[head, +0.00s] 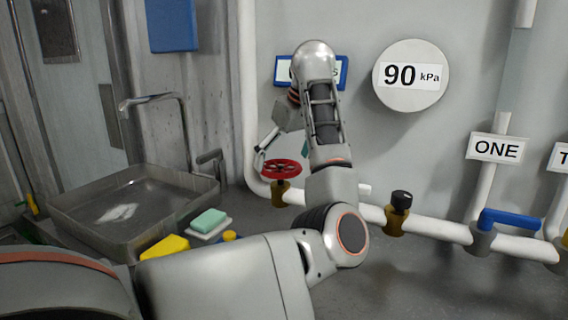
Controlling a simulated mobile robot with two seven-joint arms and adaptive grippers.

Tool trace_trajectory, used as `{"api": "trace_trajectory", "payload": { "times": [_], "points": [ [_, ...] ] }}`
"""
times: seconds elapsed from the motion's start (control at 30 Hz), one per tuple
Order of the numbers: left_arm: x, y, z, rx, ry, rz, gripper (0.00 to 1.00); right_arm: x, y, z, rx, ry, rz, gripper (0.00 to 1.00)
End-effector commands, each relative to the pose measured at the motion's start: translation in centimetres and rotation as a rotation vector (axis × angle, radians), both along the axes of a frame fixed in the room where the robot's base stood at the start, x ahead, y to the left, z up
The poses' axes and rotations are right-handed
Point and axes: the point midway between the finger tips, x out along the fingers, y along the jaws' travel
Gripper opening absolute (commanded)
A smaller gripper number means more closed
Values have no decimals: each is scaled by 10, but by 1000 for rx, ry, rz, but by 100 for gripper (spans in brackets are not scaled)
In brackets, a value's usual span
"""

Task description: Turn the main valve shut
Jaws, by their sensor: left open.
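A red handwheel valve (283,168) sits on a brass body on the white pipe, left of centre. My left arm reaches in front of the pipe, and my left gripper (281,148) is open just above the red wheel, its fingers pointing down. One finger shows left of the wheel's upper side; the other is mostly hidden by my arm. I cannot tell whether the fingers touch the wheel. A black knob valve (400,201) and a blue lever valve (509,219) sit further right along the pipe. My right gripper is not in view.
A round gauge (411,75) on the wall reads 90 kPa. A blue-framed sign (342,72) is partly hidden by my arm. A label (496,149) reads ONE. A metal sink (130,205), a teal sponge (208,220) and a yellow block (165,247) are at left.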

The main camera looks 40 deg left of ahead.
Motion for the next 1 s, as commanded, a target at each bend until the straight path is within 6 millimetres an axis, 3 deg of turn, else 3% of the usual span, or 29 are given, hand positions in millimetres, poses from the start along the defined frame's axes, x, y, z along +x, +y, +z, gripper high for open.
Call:
{"api": "trace_trajectory", "payload": {
  "times": [0.37, 0.4, 0.53, 0.57, 1.0],
  "points": [
    [0, 4, -7, 1, 0, 0, 96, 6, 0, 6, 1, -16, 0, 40],
    [0, 4, -7, 1, 0, 0, 93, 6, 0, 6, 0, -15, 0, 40],
    [0, 4, -7, 1, 0, 0, 59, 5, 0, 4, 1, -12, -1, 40],
    [0, 4, -7, 1, 0, 0, 58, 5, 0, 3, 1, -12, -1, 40],
    [-1, 4, -8, 1, 0, -67, 58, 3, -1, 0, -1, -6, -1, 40]
  ]
}}
